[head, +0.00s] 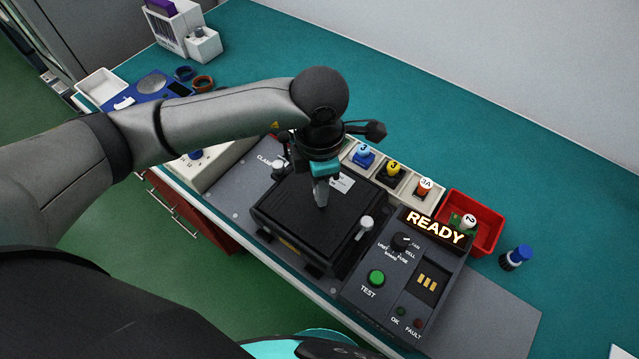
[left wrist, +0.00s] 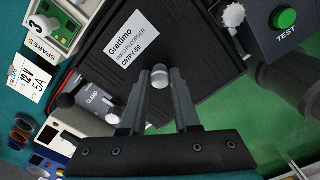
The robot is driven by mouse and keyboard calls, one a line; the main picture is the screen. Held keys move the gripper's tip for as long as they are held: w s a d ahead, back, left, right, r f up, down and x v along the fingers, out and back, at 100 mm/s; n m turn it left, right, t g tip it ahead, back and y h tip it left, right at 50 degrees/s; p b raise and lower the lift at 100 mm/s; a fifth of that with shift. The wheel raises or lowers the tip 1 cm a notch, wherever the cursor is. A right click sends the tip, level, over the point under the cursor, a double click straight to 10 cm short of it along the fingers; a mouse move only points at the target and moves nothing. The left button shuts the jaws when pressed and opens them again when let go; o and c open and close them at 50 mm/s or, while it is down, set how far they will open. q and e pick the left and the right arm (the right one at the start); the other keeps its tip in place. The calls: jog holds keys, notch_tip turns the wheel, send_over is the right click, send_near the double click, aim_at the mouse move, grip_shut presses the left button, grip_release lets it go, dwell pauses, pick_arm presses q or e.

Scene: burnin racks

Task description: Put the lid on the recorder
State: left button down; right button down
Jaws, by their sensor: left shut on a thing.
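The recorder (head: 300,225) is a black box with a ribbed top, seated in the grey fixture marked CLAMP. Its white label reads Grattimo in the left wrist view (left wrist: 135,47). I cannot tell a separate lid from the box's black top. My left gripper (head: 321,192) points down over that top. In the left wrist view its fingers (left wrist: 163,95) are shut on a small round silver piece (left wrist: 160,77), which shows against the black top. Whether this piece is fixed to the top is unclear. My right gripper is not in view.
Right of the recorder are a silver clamp knob (head: 367,223) and a test panel (head: 360,298) showing READY. Behind are a spares strip (head: 407,190) and a red bin (head: 488,233). A blue-capped bottle (head: 517,256) stands farther right. The teal bench (head: 440,110) is clear at the back.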

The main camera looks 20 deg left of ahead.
pick_arm(q)
jog(key=shift+f+b, duration=0.15)
jog(key=shift+b, duration=0.15)
dwell(0.6)
jog(key=c, duration=0.6)
grip_release()
jog(key=shift+o, duration=0.2)
jog(key=shift+r+p, duration=1.75)
jog(key=shift+r, duration=0.8)
jog(key=shift+r+p, duration=1.2)
jog(key=shift+r, duration=0.8)
jog(key=shift+s+f, duration=0.1)
